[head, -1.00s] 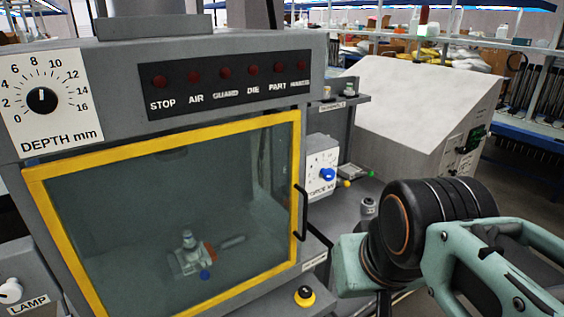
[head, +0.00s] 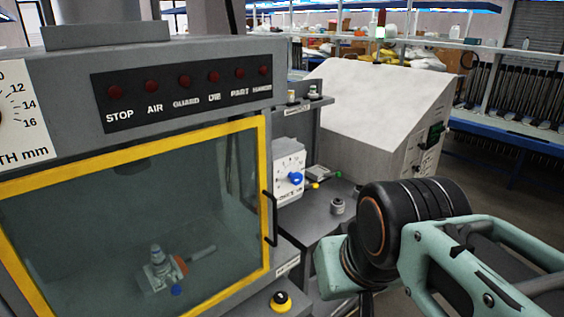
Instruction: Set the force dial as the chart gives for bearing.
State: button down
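The force dial is a blue knob (head: 295,178) on a white box (head: 288,160) at the right side of the press, in the head view. The box's scale and lettering are too small to read. A depth dial plate (head: 20,125) is cut off at the left edge. No chart is legible in this view. My gripper (head: 475,275) is at the lower right, apart from the force dial and to the right of it. Its fingertips are not clearly shown, so I cannot tell whether it is open or shut.
A yellow-framed glass guard (head: 268,195) with a black handle closes the press front. A yellow and black button (head: 281,301) sits below it. A sloped grey cabinet (head: 370,105) is behind.

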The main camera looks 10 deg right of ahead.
aim_at(297, 178)
jog(key=l+z, duration=0.15)
jog(key=l, duration=0.8)
jog(key=l+z, duration=0.15)
jog(key=l, duration=0.85)
jog(key=i+l+z, duration=0.15)
jog(key=l, duration=0.8)
jog(key=i+l+z, duration=0.25)
jog(key=l+z, duration=0.2)
jog(key=l, duration=0.15)
jog(key=k+j+u, duration=0.2)
jog(key=j+u, duration=0.25)
jog(key=j, duration=0.1)
